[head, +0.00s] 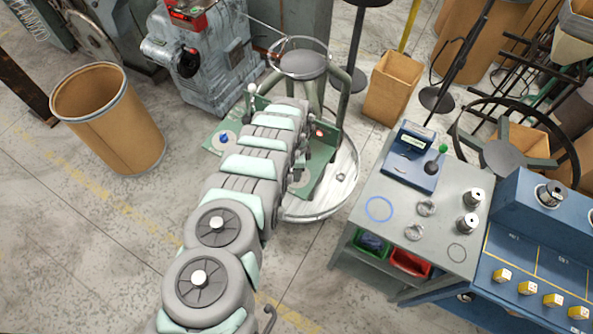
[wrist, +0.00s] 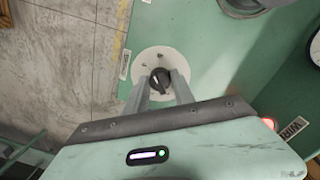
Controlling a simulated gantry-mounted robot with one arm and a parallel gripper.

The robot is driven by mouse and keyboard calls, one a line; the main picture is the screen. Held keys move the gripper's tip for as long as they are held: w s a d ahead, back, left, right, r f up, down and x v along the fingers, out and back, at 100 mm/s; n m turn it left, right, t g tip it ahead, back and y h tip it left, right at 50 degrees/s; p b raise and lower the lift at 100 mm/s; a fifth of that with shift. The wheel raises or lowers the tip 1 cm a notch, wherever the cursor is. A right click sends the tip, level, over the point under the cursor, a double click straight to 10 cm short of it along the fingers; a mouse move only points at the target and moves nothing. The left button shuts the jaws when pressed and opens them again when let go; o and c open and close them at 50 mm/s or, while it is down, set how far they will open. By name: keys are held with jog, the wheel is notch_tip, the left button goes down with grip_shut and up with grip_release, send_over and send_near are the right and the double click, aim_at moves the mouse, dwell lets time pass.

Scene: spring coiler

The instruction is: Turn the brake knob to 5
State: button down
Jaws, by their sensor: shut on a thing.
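The brake knob (wrist: 160,76) is a small black knob with a light pointer line, on a pale round dial (wrist: 148,61) set in a green panel (wrist: 205,45). In the wrist view my gripper (wrist: 161,82) has one grey finger on each side of the knob and is shut on it. The dial's numbers are too small to read, and its lower part is hidden behind the fingers. In the head view my arm covers the gripper and the knob it holds.
A red lamp (wrist: 268,122) sits right of my gripper in the wrist view. In the head view a blue knob (head: 224,138) on another pale dial lies left of my arm. A wire reel stand (head: 303,64) stands behind, a grey bench (head: 400,200) at right, a brown drum (head: 115,125) at left.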

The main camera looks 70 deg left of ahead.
jog(key=shift+m+b, duration=0.35)
jog(key=shift+m, duration=1.85)
jog(key=c, duration=1.1)
grip_release()
jog(key=shift+o, duration=0.2)
jog(key=shift+r, duration=0.15)
notch_tip(320, 180, up, 10)
jog(key=b, duration=0.1)
jog(key=shift+w+a+r, duration=0.25)
